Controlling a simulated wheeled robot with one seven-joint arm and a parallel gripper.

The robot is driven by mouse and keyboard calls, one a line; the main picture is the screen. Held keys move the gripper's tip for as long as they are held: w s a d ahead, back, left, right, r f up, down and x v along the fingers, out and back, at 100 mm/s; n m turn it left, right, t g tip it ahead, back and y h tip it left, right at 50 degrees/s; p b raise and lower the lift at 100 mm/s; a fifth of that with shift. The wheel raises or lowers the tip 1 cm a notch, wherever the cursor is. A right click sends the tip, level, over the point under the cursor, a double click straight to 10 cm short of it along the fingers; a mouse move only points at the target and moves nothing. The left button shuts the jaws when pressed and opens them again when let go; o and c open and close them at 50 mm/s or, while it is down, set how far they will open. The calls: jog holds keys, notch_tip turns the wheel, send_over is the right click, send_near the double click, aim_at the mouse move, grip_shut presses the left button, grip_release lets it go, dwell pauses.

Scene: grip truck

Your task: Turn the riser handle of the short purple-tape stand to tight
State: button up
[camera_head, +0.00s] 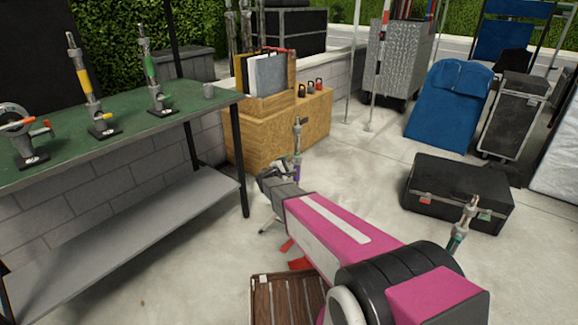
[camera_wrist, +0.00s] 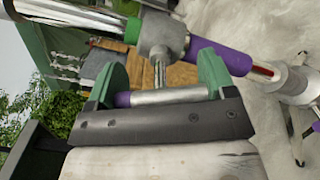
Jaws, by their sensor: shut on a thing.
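The purple-tape stand (camera_head: 297,145) stands upright on the floor in front of the wooden boxes, its lower part largely hidden by my arm. In the wrist view its purple tape (camera_wrist: 222,57) runs along the tube beside a grey collar (camera_wrist: 162,35). The riser handle (camera_wrist: 165,96), a silver cross bar with a purple end, joins the collar by a short threaded stem. My gripper (camera_wrist: 162,78) is shut on this handle, with one green-padded finger at each end of the bar. In the head view my gripper (camera_head: 272,182) is beside the stand, its fingertips hard to make out.
A green-topped workbench (camera_head: 190,98) with several taped stand pieces is at the left. A wooden box (camera_head: 285,135) is behind the stand. A black case (camera_head: 455,190) and a teal-tape stand (camera_head: 459,238) are at the right. A slatted wooden crate (camera_head: 285,298) is in front.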

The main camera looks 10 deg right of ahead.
jog(key=shift+m, duration=2)
jog(key=o, duration=0.9)
jog(key=shift+s, duration=0.1)
jog(key=v, duration=1)
jog(key=shift+s+a, duration=0.2)
jog(key=shift+a, duration=0.05)
